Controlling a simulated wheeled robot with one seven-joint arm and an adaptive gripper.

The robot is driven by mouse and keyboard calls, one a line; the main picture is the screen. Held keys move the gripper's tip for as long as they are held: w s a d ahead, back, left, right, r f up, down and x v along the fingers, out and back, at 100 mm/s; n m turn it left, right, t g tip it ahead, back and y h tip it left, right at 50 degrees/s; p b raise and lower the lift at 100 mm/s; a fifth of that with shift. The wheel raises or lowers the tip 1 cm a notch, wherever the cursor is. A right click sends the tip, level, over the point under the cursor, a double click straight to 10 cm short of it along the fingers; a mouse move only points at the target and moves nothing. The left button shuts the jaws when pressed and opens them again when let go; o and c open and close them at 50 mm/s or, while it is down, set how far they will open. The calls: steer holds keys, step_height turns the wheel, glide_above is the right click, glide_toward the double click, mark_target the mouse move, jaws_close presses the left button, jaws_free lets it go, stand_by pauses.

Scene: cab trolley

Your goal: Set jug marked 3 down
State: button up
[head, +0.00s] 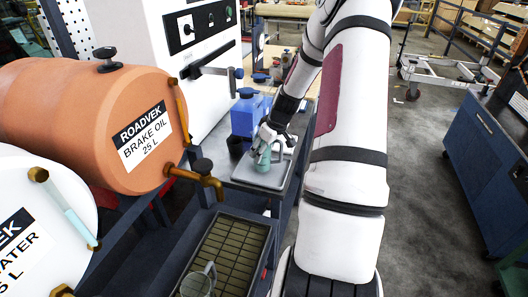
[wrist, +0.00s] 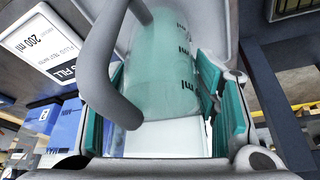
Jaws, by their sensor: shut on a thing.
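A translucent greenish jug (head: 263,160) is in my gripper (head: 269,138), over the grey tray (head: 284,178) on the trolley. I cannot tell whether its base touches the tray. In the wrist view the jug (wrist: 160,65) fills the middle, with its grey handle on the left and dark marks on its wall; I cannot read a clear 3. The teal finger pads of my gripper (wrist: 165,110) are on both sides of the jug, shut on it. The jug's far side is hidden.
Another clear jug (head: 197,282) stands on the grate (head: 228,250) in front. An orange brake oil drum (head: 75,110) with a brass tap (head: 205,180) is at left.

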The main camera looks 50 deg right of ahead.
steer(key=shift+f, duration=0.5)
steer(key=shift+f, duration=0.1)
steer(key=o, duration=1.6)
